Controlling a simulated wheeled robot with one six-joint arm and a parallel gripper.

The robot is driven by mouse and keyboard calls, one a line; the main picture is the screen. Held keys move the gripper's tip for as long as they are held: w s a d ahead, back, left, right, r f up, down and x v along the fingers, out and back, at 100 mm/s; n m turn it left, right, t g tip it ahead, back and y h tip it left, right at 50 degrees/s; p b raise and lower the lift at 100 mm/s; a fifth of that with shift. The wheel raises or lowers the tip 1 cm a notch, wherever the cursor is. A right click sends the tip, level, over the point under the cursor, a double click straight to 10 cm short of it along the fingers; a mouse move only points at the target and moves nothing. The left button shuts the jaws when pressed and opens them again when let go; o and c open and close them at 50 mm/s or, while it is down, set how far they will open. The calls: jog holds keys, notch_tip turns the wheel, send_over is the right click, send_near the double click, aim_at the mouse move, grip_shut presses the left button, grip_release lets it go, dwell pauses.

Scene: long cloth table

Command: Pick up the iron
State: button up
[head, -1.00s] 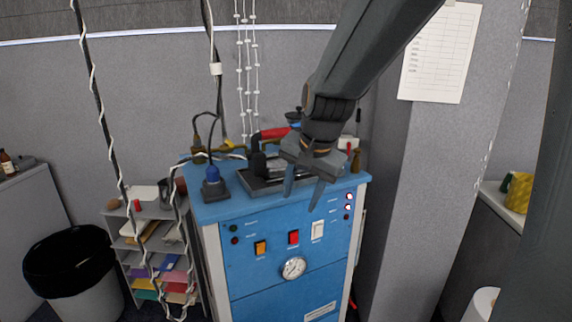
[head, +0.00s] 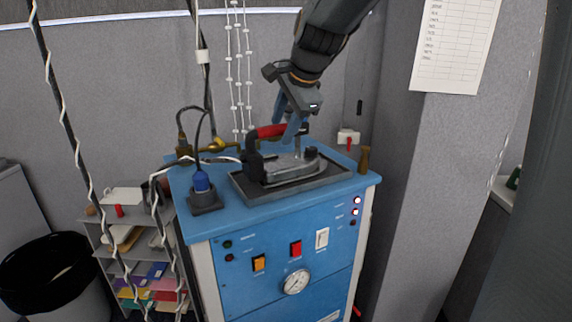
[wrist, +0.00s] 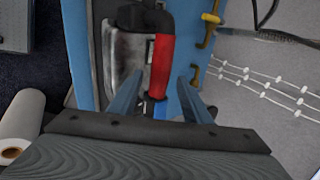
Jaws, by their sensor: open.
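The iron (head: 288,171) has a grey metal body, a black rear part and a red handle (head: 272,131). It sits on a dark tray (head: 248,196) on top of the blue machine (head: 215,220). My gripper (head: 291,138) points down just above the iron, by the front end of the red handle. Its blue fingers are apart with nothing held between them. In the wrist view the red handle (wrist: 162,55) shows beyond and between the two open fingers (wrist: 158,92). In the head view the fingers partly cover the handle's right end.
A blue plug on a black block (head: 204,195) stands left of the tray. Brass pipes (head: 218,146) and white cords are behind it. A small brass piece (head: 364,160) stands at the right rear. A grey partition (head: 410,180) rises close on the right.

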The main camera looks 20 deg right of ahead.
jog(key=p, duration=0.2)
send_over(279, 157)
jog(key=shift+s+f, duration=0.2)
jog(key=shift+f, duration=2.3)
grip_shut()
jog(key=shift+r, duration=0.15)
